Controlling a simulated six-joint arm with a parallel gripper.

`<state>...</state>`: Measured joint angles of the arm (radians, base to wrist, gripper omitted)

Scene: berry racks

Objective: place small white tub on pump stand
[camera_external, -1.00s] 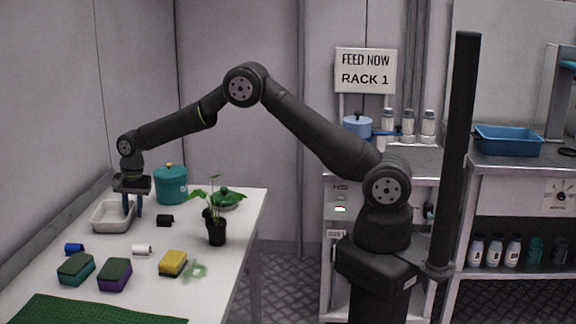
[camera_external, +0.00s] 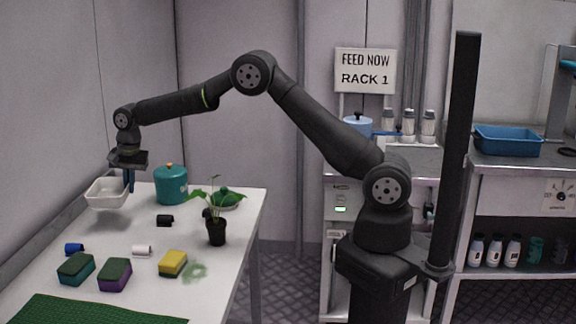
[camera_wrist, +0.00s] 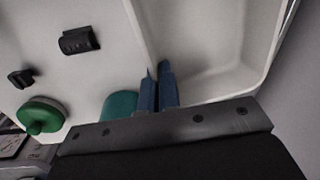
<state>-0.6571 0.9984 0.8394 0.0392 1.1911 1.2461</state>
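The small white tub (camera_external: 107,194) is in the air just above the far left part of the white table. My gripper (camera_external: 129,186) is shut on the tub's right wall and holds it nearly level. In the wrist view the two blue fingers (camera_wrist: 157,90) pinch the wall, and the tub's empty inside (camera_wrist: 215,50) fills the upper right. I cannot tell for certain which surface is the pump stand. A grey-topped stand (camera_external: 428,160) is under the "FEED NOW RACK 1" sign, and another bench (camera_external: 510,164) is at the right.
A teal pot (camera_external: 171,186), a black roll (camera_external: 165,220), a potted plant (camera_external: 216,231) and a green-lidded dish (camera_external: 228,199) stand near the tub. Sponges (camera_external: 172,263) lie nearer. The grey-topped stand holds a blue pot (camera_external: 357,127) and bottles; a blue tray (camera_external: 507,140) occupies the right bench.

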